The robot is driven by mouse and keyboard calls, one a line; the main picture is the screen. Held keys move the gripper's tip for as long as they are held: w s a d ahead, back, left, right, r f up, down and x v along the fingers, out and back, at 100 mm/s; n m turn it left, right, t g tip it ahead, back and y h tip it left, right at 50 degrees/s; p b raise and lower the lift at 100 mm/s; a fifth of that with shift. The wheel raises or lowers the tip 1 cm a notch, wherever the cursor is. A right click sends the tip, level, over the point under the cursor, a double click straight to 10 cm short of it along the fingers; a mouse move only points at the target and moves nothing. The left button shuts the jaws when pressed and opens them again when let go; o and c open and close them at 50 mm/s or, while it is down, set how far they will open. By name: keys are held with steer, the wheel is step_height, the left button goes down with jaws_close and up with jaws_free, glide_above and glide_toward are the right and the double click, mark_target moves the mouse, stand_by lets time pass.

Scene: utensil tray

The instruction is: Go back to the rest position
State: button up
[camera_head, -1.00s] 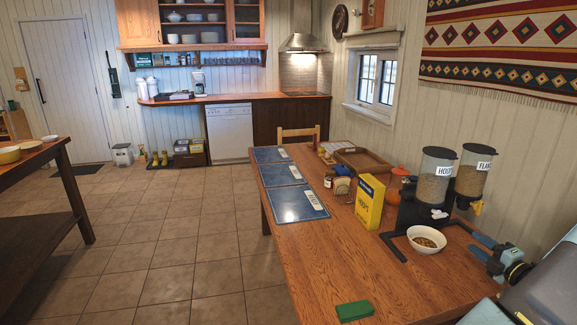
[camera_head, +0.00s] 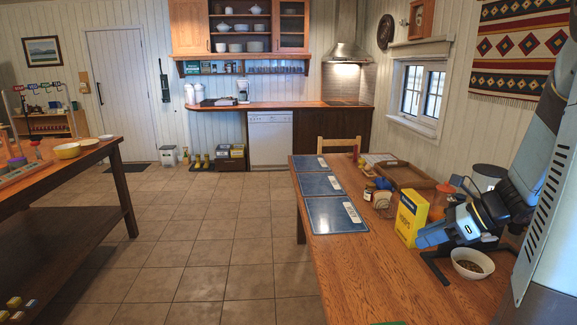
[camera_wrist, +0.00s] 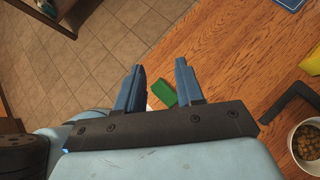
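My gripper (camera_wrist: 160,66) is open in the wrist view, with its two blue fingers apart and nothing between them. A green block (camera_wrist: 163,93) shows past the fingers, lying on the wooden table (camera_wrist: 225,45). In the head view my gripper (camera_head: 428,238) hangs over the right side of the table, beside the yellow box (camera_head: 411,217). My arm rises along the right edge and hides most of the cereal dispenser (camera_head: 488,173).
A white bowl of cereal (camera_head: 484,275) sits on the table near my gripper. Blue placemats (camera_head: 335,215), jars and a wooden tray (camera_head: 425,183) lie farther back. A dark side table (camera_head: 115,160) stands left. The tiled floor between the tables is clear.

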steer(key=s+a+r+n+h, duration=0.4)
steer(key=s+r+n, duration=0.2)
steer(key=n, duration=0.6)
steer(key=s+a+r+n+t+h, duration=0.1)
steer(key=s+a+r+n+h, duration=0.4)
steer(key=n, duration=0.8)
steer(key=s+r, duration=0.1)
steer(key=s, duration=0.1)
steer(key=shift+s+a+r, duration=0.25)
steer(key=shift+s+r, duration=0.05)
steer(key=shift+s, duration=0.1)
